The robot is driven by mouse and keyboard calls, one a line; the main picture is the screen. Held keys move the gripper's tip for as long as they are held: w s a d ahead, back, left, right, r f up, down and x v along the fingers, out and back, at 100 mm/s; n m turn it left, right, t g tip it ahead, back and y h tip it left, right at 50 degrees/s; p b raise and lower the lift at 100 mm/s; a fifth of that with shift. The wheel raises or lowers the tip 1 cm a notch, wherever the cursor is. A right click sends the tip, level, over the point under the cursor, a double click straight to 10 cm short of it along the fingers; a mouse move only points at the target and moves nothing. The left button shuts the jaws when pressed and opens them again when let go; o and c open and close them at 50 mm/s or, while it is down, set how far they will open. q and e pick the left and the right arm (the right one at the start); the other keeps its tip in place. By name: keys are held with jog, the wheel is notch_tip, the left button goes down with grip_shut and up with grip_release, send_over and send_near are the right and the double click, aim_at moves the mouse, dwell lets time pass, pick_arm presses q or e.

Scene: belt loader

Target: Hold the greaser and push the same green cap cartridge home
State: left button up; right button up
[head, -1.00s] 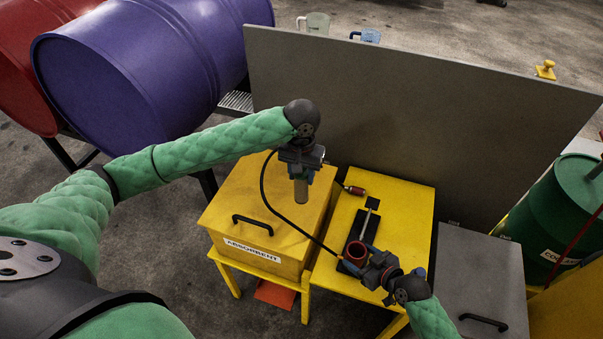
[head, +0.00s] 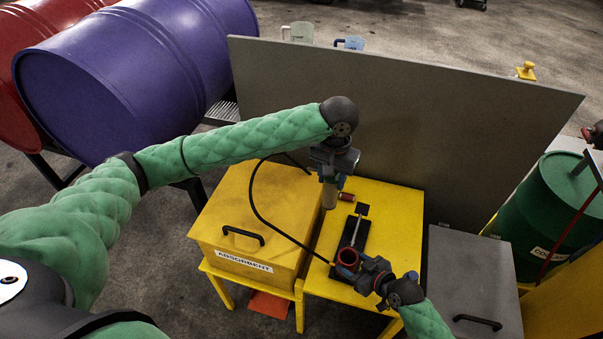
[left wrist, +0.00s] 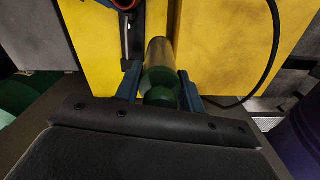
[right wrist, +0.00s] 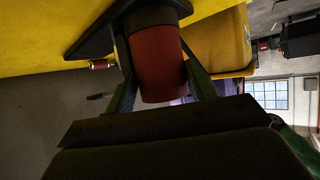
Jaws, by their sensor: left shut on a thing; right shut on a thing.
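My left gripper (head: 331,176) is shut on the green-cap cartridge (head: 328,196), a metal tube hanging upright in the air, left of and above the greaser. In the left wrist view the cartridge (left wrist: 161,55) shows its green cap (left wrist: 160,84) between the fingers. The greaser (head: 347,257) is a dark red barrel with its open round mouth facing up. It stands at a black base on the yellow table. My right gripper (head: 365,278) is shut on the greaser from the right. The right wrist view shows the red barrel (right wrist: 158,65) between the fingers. The cartridge is apart from the greaser.
A black hose (head: 252,205) loops over the yellow absorbent box (head: 230,215). The yellow table (head: 400,215) has a black rack with a rod (head: 357,225) and a small red piece (head: 347,196). A grey panel (head: 400,120) stands behind; a grey box (head: 470,270) is at right.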

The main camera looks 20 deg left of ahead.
pick_arm(q)
jog(key=s+d+f+m, duration=0.3)
jog(key=s+d+f, duration=0.1)
jog(key=s+d, duration=0.4)
jog(key=shift+d, duration=0.35)
jog(key=shift+s+f, duration=0.1)
jog(key=shift+f, duration=0.05)
jog(key=shift+f, duration=2.95)
jog(key=shift+f, duration=4.2)
jog(key=o, duration=1.2)
jog(key=shift+o, duration=0.2)
